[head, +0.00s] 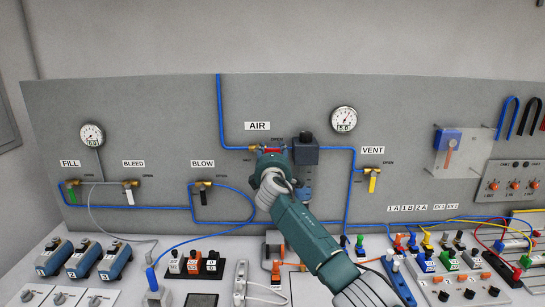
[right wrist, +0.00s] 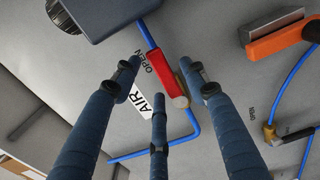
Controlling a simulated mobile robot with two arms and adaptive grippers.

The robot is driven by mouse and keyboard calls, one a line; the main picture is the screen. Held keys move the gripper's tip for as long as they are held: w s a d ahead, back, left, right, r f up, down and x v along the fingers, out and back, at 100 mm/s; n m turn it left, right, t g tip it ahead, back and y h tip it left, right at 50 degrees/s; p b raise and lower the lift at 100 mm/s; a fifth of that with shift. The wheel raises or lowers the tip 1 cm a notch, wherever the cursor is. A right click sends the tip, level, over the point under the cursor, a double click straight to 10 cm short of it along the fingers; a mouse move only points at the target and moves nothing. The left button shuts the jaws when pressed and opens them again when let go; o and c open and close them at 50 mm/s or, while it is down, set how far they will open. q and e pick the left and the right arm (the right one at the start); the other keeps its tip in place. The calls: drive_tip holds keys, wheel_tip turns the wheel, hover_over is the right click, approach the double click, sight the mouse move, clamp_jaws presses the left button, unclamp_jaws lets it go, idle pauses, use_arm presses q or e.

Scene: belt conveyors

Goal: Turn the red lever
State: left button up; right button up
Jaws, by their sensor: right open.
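The red lever (right wrist: 163,72) belongs to the brass valve under the AIR label on the grey panel. In the right wrist view it lies along the blue tube, between the OPEN marking and the brass valve body (right wrist: 183,98). In the head view a bit of the red lever (head: 270,150) shows just above my right gripper (head: 270,165). The right gripper is open, its dark fingers (right wrist: 168,80) spread around the lever. Whether any finger touches it I cannot tell. My left gripper is not in view.
A dark blue-grey filter unit (head: 306,152) sits just right of the lever. Other valves with black (head: 203,194) and yellow (head: 372,184) levers are on the panel, with blue tubes between. Switches and plugs crowd the bench below.

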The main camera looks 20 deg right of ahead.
drive_tip(key=v, duration=1.2)
